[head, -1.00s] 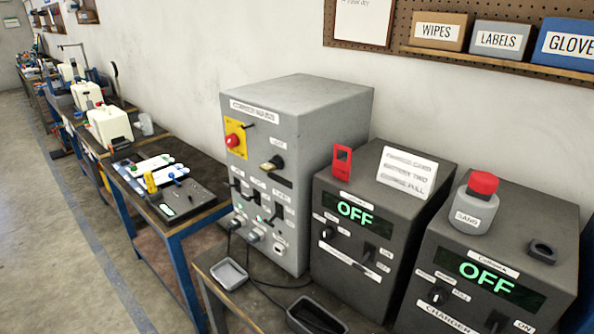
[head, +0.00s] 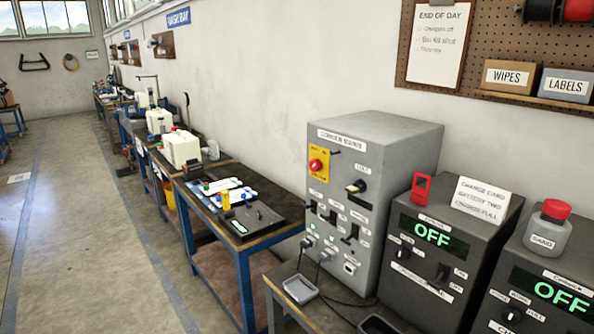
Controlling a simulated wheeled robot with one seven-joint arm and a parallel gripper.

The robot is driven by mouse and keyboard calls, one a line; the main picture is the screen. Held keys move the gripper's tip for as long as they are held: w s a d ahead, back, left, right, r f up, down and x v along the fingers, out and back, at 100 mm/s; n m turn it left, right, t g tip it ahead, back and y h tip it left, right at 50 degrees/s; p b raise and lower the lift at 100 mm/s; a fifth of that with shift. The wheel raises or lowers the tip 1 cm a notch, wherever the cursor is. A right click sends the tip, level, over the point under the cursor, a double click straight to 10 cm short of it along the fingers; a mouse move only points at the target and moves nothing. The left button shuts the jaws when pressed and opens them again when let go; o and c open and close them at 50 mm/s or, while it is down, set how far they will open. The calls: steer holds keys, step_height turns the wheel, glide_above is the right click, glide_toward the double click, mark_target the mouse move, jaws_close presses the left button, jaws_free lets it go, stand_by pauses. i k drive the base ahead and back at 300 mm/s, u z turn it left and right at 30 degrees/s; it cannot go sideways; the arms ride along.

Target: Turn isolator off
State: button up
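A grey mains cabinet (head: 411,165) stands on a bench against the wall, right of centre in the head view. Its front carries a yellow plate (head: 322,178) with a red round control (head: 315,165) at upper left. A rotary switch (head: 356,187) with a pale-ended handle sits to the right of the plate. Several small black toggle switches (head: 332,215) are below. The small labels are too blurred to tell which control is the isolator, or its position. My gripper is not in view.
Two dark chargers stand right of the cabinet; their displays (head: 432,234) read OFF. A grey tray (head: 300,289) and cables lie in front of the cabinet. A blue-framed bench (head: 240,258) stands to the left.

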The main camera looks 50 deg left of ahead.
mark_target(314, 165)
steer(key=u, duration=3)
steer(key=k, duration=0.35)
steer(key=z, duration=1.1)
steer(key=i, duration=0.45)
steer(key=z, duration=0.25)
steer(key=k, duration=0.35)
steer(key=u, duration=1.3)
steer(key=i, duration=1.7)
steer(key=z, duration=0.8)
